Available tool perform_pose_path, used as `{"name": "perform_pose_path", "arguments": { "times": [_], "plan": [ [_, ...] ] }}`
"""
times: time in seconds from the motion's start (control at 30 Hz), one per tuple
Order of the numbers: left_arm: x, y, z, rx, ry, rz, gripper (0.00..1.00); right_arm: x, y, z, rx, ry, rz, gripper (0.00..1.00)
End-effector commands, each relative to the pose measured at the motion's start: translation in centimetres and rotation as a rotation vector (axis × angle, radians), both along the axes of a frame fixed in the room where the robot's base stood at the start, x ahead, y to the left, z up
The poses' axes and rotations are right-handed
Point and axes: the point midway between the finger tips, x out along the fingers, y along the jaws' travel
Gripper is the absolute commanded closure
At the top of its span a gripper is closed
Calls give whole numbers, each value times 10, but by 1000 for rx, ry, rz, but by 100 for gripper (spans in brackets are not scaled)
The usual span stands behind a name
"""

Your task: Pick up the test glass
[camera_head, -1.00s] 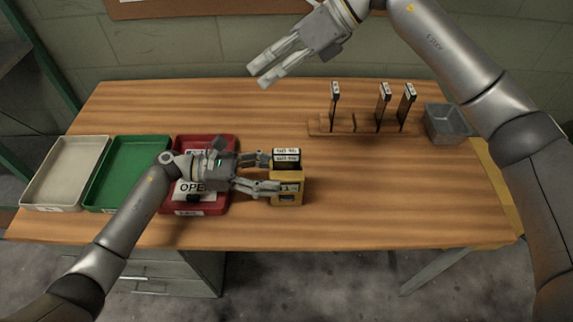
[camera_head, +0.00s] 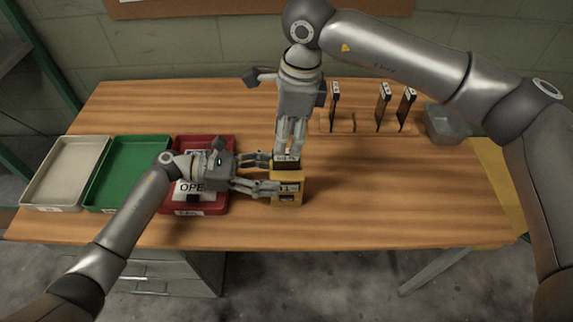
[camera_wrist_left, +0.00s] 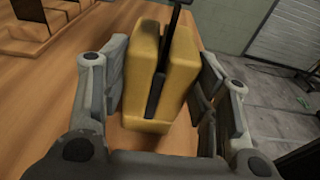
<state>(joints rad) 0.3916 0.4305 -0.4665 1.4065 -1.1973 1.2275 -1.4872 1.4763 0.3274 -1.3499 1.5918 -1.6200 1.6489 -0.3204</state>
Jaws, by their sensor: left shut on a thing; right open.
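My left gripper (camera_head: 274,174) is shut on the yellow holder from the left side. My right gripper (camera_head: 287,152) points down from above, open, with its fingertips at the plate's top. Its fingers partly hide the plate; contact is unclear.
White (camera_head: 28,180), green (camera_head: 97,180) and red (camera_head: 218,208) trays line the left side. A wooden rack (camera_head: 345,127) with several upright dark plates stands at the back right, near a grey bin (camera_head: 445,125). The table's right front is clear.

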Motion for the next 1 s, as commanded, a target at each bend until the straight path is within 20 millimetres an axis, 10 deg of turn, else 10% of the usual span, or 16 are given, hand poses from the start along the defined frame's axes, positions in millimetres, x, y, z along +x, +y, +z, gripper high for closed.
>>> {"name": "perform_pose_path", "arguments": {
  "times": [0.67, 1.0],
  "plan": [
    [0, 0, -2, 3, 2, 0, 60, -2, 4, -53, 1, 0, 0, 59],
    [0, 0, -2, 3, 2, 0, 60, -2, 4, -52, 1, 0, -1, 100]
  ]
}}
